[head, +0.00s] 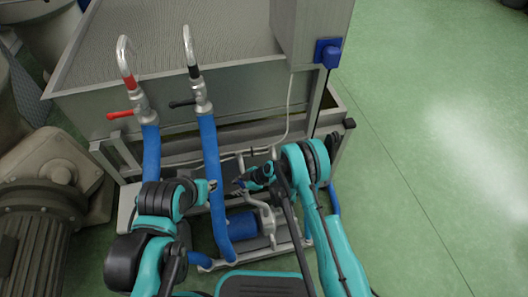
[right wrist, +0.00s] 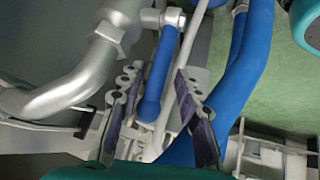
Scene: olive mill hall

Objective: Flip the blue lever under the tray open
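The blue lever (right wrist: 157,75) shows in the right wrist view as a blue handle with a rounded end, running up to a metal fitting on the silver pipe. My right gripper (right wrist: 156,78) is open, with one finger on each side of the lever; I see no clear contact. In the head view my right gripper (head: 238,184) is under the front of the metal tray (head: 190,82), among the pipes, and I cannot make out the lever there. My left gripper (head: 213,186) is beside the blue hose; its fingers are too small to read.
Two thick blue hoses (head: 213,165) run down from valves with a red handle (head: 120,114) and a black handle (head: 183,103). A blue motor (head: 243,223) sits low in the frame. A large grey motor (head: 45,205) stands at left. The green floor (head: 440,140) at right is clear.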

